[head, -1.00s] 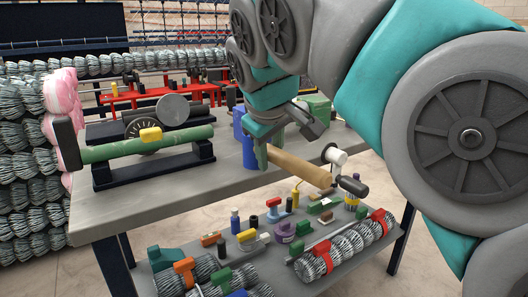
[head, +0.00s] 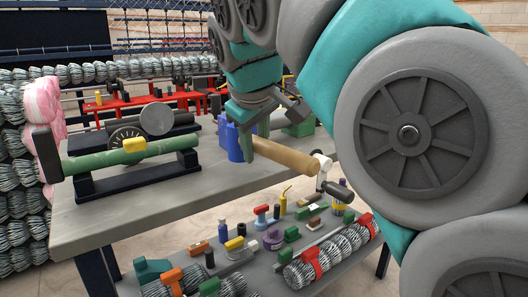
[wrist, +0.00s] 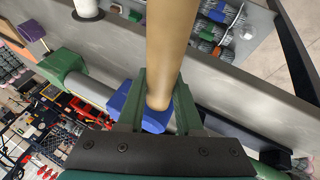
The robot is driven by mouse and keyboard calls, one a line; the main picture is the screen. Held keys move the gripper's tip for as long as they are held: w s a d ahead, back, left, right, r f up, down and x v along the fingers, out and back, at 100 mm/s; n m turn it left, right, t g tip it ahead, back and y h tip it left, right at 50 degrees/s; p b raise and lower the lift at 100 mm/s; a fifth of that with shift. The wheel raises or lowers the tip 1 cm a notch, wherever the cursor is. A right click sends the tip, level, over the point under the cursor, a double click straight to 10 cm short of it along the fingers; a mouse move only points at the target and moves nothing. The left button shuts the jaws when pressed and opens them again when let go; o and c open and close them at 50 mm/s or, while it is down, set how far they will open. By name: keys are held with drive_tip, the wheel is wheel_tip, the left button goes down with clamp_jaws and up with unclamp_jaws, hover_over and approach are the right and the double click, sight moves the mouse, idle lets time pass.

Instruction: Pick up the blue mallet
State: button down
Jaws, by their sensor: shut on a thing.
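The blue mallet has a blue head (head: 234,143) and a long tan wooden handle (head: 285,156) that points right and toward me. My gripper (head: 249,140) is shut on the handle close to the head, above the grey bench (head: 110,222). In the wrist view the handle (wrist: 165,45) runs up between the two green fingers of my gripper (wrist: 162,100), with the blue head (wrist: 130,103) behind. My gripper partly hides the head. I cannot tell how high the mallet is off the bench.
A white spool (head: 322,174) is beyond the handle's end. A lower shelf holds wire coils (head: 330,254) and many small tools. A red rack (head: 130,102) stands behind.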

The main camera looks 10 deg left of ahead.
sight(314, 170)
drive_tip(key=s+d, duration=0.3)
drive_tip(key=s+d+r, duration=0.1)
drive_tip(key=s+d, duration=0.3)
drive_tip(key=s+d+b, duration=0.1)
drive_tip(key=s+d, duration=0.3)
drive_tip(key=shift+s+r, duration=0.1)
drive_tip(key=shift+r, duration=0.15)
drive_tip(key=c, duration=1.1)
unclamp_jaws()
clamp_jaws()
